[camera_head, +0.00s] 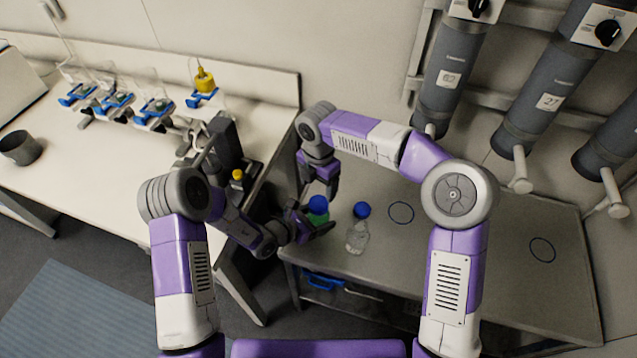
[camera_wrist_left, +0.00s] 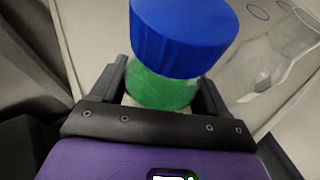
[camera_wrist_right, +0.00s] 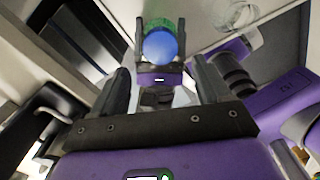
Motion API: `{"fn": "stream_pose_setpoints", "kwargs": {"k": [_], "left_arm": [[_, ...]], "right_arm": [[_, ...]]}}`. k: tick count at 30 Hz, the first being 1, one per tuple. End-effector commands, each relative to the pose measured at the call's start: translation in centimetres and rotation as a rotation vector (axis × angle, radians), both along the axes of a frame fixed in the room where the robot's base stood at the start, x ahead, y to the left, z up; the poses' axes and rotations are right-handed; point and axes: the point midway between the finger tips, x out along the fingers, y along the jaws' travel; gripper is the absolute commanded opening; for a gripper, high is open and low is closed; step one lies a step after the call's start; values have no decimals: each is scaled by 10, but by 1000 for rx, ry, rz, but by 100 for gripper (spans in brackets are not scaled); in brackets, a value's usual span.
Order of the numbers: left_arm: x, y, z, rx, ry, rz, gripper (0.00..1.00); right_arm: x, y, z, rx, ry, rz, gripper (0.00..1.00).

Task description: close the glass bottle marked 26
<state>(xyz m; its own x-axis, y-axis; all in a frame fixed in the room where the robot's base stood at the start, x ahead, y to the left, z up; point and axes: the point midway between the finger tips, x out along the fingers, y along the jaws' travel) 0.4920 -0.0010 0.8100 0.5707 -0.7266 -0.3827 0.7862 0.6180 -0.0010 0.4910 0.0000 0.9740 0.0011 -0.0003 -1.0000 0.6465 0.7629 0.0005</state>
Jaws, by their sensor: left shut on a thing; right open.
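A bottle with a blue cap (camera_head: 318,204) and a green band (camera_head: 319,217) stands at the left end of the grey bench. My left gripper (camera_head: 311,228) is shut around it. In the left wrist view the blue cap (camera_wrist_left: 183,35) sits on top, slightly tilted in the picture, above the green part (camera_wrist_left: 160,88) between the fingers. I cannot tell how tight the cap is. My right gripper (camera_head: 323,187) is open, pointing down above the cap; in the right wrist view the cap (camera_wrist_right: 160,46) lies beyond its empty fingers. No number 26 is readable on any bottle.
A clear bottle with a blue cap (camera_head: 357,238) stands just right of the held one. Blue circles (camera_head: 401,212) mark the bench, whose right part is free. Grey cylinders (camera_head: 543,92) hang on the wall above. A white bench (camera_head: 95,170) with small devices is at left.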

Motion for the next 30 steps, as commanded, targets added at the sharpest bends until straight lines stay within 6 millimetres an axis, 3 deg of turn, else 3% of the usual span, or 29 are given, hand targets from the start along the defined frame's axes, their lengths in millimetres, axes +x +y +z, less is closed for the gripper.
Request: {"fn": "stream_pose_setpoints", "kwargs": {"k": [8, 21, 30], "left_arm": [[0, 0, 0, -1, 0, -1, 0], [0, 0, 1, -1, -1, 0, 0], [0, 0, 1, -1, -1, 0, 0]], "right_arm": [[0, 0, -12, -2, 4, -3, 77], [0, 0, -73, -1, 3, -3, 77], [0, 0, -81, 0, 1, -4, 77]]}}
